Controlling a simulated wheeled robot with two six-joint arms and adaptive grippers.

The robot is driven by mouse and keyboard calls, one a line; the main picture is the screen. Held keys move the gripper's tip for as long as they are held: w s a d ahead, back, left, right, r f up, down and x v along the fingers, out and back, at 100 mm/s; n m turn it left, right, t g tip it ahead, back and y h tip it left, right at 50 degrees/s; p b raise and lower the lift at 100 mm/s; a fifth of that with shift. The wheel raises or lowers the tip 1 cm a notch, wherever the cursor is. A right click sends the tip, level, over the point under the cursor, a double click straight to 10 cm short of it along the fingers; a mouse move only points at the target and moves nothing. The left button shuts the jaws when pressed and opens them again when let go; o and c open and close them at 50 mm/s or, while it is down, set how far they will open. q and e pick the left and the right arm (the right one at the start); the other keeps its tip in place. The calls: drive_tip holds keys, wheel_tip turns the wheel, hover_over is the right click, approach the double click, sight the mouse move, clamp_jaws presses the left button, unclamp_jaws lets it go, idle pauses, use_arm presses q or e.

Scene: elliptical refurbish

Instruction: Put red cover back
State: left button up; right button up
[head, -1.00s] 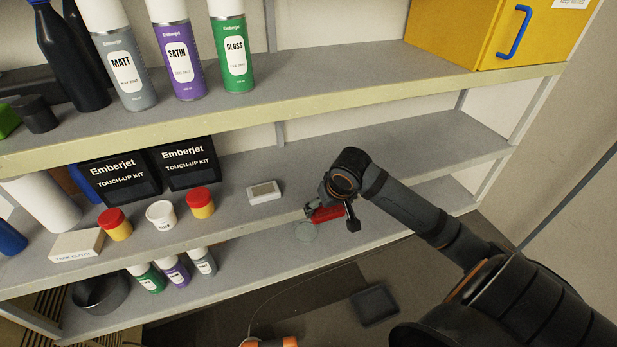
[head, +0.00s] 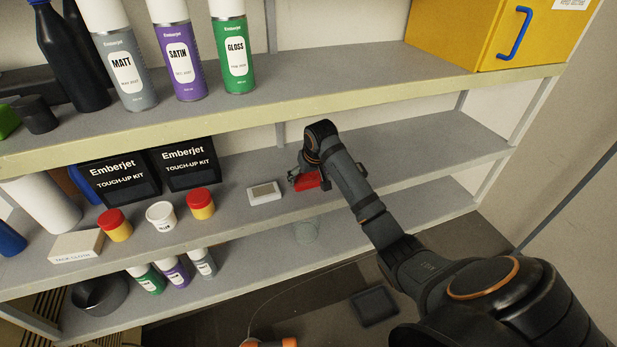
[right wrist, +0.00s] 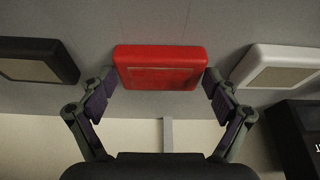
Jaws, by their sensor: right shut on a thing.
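The red cover (head: 306,181) is a small rounded box shape at the middle shelf, right of a white device with a grey panel (head: 264,192). My right gripper (head: 300,179) is at the cover, partly hidden by its own wrist. In the right wrist view the red cover (right wrist: 160,68) sits between the two fingertips (right wrist: 160,80), which press on its sides. The white device (right wrist: 278,66) is to its right there, and a dark device (right wrist: 36,62) to its left. I cannot tell whether the cover touches the shelf. My left gripper is out of view.
Touch-up kit boxes (head: 118,178) and small pots (head: 161,215) stand farther left on the middle shelf (head: 450,140). Spray cans (head: 183,55) and a yellow box (head: 480,35) are on the upper shelf (head: 330,112). The middle shelf's right end looks clear.

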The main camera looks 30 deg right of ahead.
drive_tip(key=shift+s, duration=0.2)
drive_tip(key=o, duration=1.2)
drive_tip(key=shift+o, duration=0.3)
drive_tip(key=shift+r, duration=0.15)
drive_tip(key=shift+s+r+b, duration=0.25)
drive_tip(key=shift+s+b, duration=0.4)
drive_tip(key=shift+b, duration=0.45)
drive_tip(key=shift+s+a+r+b, duration=0.1)
drive_tip(key=shift+s+a+b, duration=0.5)
drive_tip(key=shift+s, duration=1.2)
drive_tip(key=shift+s+a+r+b, duration=0.1)
drive_tip(key=shift+s+a+b, duration=0.25)
drive_tip(key=shift+s+b, duration=1)
drive_tip(key=shift+s+a+r+b, duration=0.15)
drive_tip(key=shift+s+a, duration=0.35)
drive_tip(key=shift+s, duration=1.75)
drive_tip(key=shift+f, duration=0.1)
